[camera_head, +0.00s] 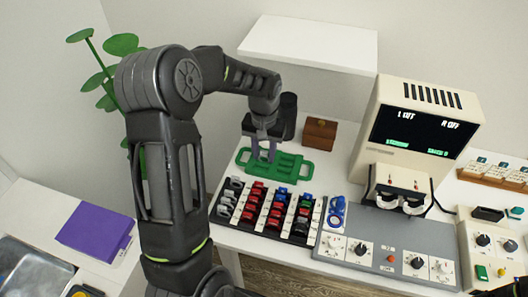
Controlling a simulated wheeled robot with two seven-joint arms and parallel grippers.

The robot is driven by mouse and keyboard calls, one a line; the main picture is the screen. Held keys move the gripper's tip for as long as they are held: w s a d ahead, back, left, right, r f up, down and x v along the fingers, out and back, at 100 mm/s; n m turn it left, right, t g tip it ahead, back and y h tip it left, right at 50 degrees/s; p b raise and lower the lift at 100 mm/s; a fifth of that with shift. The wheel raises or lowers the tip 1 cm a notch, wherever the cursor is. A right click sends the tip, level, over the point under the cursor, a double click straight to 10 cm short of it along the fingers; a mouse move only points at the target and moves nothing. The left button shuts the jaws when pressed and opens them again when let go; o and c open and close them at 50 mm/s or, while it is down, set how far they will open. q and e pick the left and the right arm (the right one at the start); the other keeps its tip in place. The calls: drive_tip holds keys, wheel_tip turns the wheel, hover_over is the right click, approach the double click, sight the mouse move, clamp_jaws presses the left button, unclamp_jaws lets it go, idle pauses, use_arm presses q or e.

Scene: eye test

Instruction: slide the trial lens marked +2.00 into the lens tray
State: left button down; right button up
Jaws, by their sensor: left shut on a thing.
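My left gripper (264,155) reaches down over a green tray (293,167) with slots and looped ends, at the back middle of the table. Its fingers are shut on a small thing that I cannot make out. The fingertips are at or just above the tray's left half; I cannot tell if they touch it. A rack (268,231) in front holds rows of red, blue, black and grey lens-like pieces. Their markings are too small to read, so I cannot pick out the +2.00 lens.
A brown wooden box (319,133) stands behind the green tray. A beige display unit (419,127) and a grey control panel (388,247) with knobs fill the right. A white shelf (310,45) hangs above. A purple folder (95,230) lies on the left table.

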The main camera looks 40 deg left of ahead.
use_arm(q)
drive_tip(key=c, duration=0.9)
unclamp_jaws()
wheel_tip(320, 180, up, 8)
drive_tip(key=shift+f+b, duration=0.1)
drive_tip(key=shift+b, duration=0.35)
